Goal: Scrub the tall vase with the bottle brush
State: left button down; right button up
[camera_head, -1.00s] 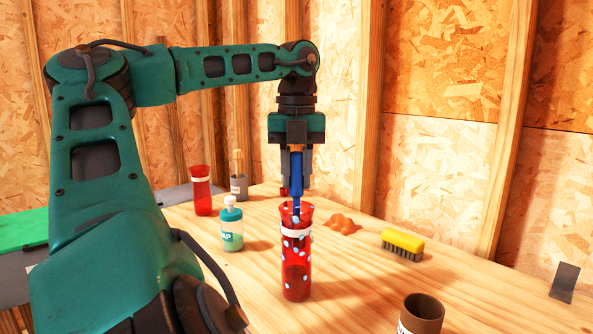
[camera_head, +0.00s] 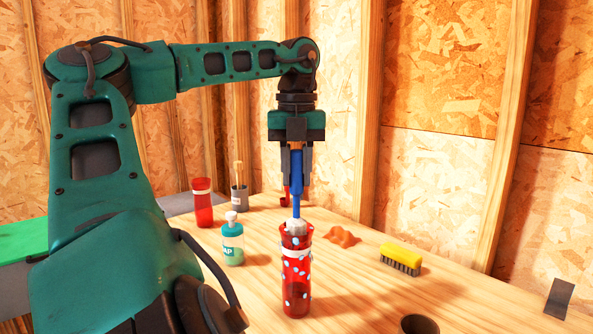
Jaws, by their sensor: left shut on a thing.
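My left gripper (camera_head: 297,175) points straight down and is shut on the blue handle of the bottle brush (camera_head: 297,195). The brush hangs upright, its white bristle head showing at the mouth of the tall vase. Its lower end is hidden by the vase rim or inside it. The tall vase (camera_head: 296,270) is translucent red with a white band and pale blue-white spots. It stands upright on the table below the gripper. My right gripper is not in view.
On the wooden table (camera_head: 360,290) stand a soap bottle (camera_head: 232,242), another red vase (camera_head: 202,207) and a grey cup (camera_head: 239,198) behind left. An orange lump (camera_head: 342,237) and yellow scrub brush (camera_head: 401,256) lie right. A brown cup (camera_head: 419,324) is cut off at the bottom edge.

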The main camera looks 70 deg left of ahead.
aim_at(297, 192)
pick_arm(q)
jog(key=shift+f, duration=0.15)
notch_tip(297, 192, down, 4)
jog(key=b, duration=0.3)
jog(key=shift+f+b, duration=0.2)
jog(key=shift+b, duration=0.2)
jog(key=shift+r, duration=0.2)
notch_tip(297, 192, up, 4)
jog(key=p, duration=0.4)
jog(key=shift+r, duration=0.25)
jog(key=shift+f, duration=0.1)
